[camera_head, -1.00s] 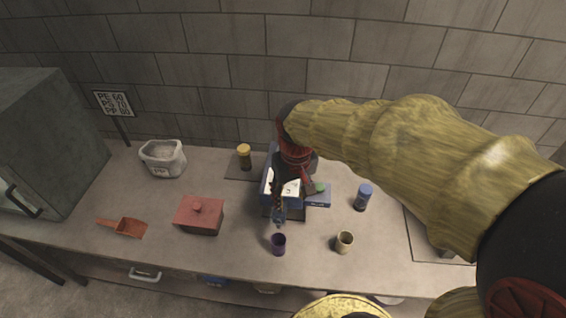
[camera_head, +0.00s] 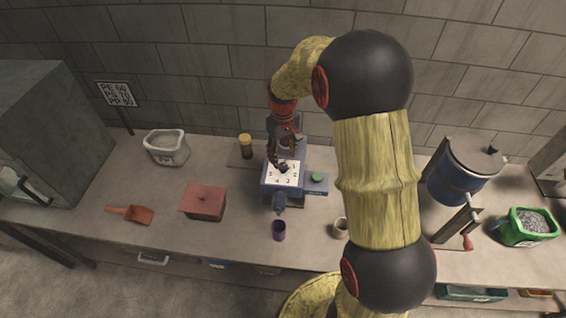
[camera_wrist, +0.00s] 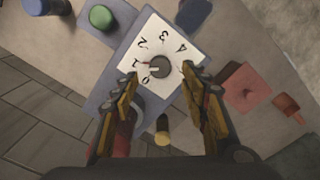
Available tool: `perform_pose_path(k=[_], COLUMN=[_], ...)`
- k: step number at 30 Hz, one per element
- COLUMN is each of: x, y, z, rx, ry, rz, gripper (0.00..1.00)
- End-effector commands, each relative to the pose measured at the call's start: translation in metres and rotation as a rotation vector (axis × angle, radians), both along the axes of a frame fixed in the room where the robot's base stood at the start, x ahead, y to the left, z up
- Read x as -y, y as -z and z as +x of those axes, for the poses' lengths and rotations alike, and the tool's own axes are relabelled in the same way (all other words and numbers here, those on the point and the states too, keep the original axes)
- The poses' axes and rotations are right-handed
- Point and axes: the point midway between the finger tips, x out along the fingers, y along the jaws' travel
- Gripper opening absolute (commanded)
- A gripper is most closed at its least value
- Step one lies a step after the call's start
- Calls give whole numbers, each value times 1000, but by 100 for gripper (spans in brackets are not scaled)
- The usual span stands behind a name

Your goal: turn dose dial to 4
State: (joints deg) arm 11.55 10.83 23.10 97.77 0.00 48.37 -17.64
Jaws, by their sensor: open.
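The dose dial (camera_wrist: 160,67) is a dark round knob on a white plate (camera_wrist: 166,38) marked 0 to 4; the plate also shows in the head view (camera_head: 291,180). A pale mark on the knob faces left in the wrist view, toward the 0 and 1 side; its exact setting is too small to tell. My gripper (camera_wrist: 160,83) is open, its two yellow-and-black fingers on either side of the knob in the wrist view. I cannot tell whether they touch it. In the head view my gripper (camera_head: 282,163) is over the plate.
A green button (camera_head: 317,177) sits right of the dial. A yellow-lidded jar (camera_head: 246,146) is behind left. A red box (camera_head: 203,202) and scoop (camera_head: 134,214) lie left.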

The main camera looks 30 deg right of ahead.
Motion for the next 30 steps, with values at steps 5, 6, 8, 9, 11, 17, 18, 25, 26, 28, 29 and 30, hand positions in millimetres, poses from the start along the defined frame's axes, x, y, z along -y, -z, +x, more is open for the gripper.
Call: perform_pose_path(k=[5,6,8,9,11,17,18,25,26,28,29,30], x=[0,0,0,0,0,0,0,0,0,0,0,0], y=[27,31,37,39,42,45,44,44,44,44,44,44], z=[-1,0,-1,-1,0,0,0,0,0,0,0,0], rx=[-2,-1,-1,-1,0,2,1,1,1,1,1,1], ry=[0,1,1,1,1,1,1,1,1,1,1,1], rz=[1,0,0,0,0,0,0,0,0,0,0,0], gripper=[45,45,45,45,45,45,45,35,34,30,28,26])
